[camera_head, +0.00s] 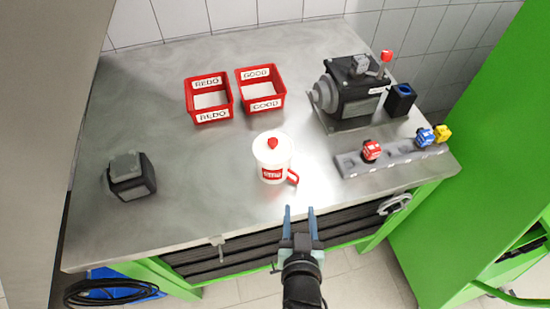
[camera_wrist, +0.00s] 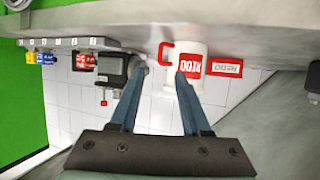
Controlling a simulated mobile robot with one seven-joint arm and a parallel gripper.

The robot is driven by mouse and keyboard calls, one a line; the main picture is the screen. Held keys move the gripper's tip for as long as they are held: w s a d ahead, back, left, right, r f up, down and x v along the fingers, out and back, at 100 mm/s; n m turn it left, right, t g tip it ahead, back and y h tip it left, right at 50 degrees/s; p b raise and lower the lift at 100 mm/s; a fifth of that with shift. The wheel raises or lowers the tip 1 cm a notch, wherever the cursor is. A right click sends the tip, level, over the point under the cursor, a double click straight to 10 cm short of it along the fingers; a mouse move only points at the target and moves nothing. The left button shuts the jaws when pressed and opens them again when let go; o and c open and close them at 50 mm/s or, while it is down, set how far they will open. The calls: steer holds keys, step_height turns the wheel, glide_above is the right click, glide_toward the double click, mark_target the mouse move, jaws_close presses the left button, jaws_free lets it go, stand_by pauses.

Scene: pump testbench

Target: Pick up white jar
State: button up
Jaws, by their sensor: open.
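The white jar (camera_head: 272,154) stands upright near the middle of the metal table. It has a red knob on its lid, a red label and a red handle pointing to the lower right. In the wrist view the jar (camera_wrist: 196,52) appears upside down beyond the fingertips, partly covered by the right finger. My gripper (camera_head: 299,209) is open and empty, in front of the table's front edge and apart from the jar. Its two blue fingers also show in the wrist view (camera_wrist: 157,85).
Red bins marked REDO (camera_head: 209,115) and GOOD (camera_head: 263,104) stand behind the jar. A dark pump (camera_head: 352,95) is at the back right. A grey rail (camera_head: 395,160) with coloured parts lies at the right. A black block (camera_head: 131,176) sits at the left. Table around the jar is clear.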

mark_target(299, 178)
steer(key=x, duration=0.4)
steer(key=shift+w, duration=0.25)
steer(key=shift+r+p+x, duration=0.2)
steer(key=shift+p+x, duration=0.2)
steer(key=shift+x, duration=0.6)
steer(key=shift+r+p+x, duration=0.2)
steer(key=shift+p+x, duration=0.2)
steer(key=shift+x, duration=1.45)
jaws_close()
steer(key=shift+r, duration=0.15)
steer(key=shift+w+r, duration=0.15)
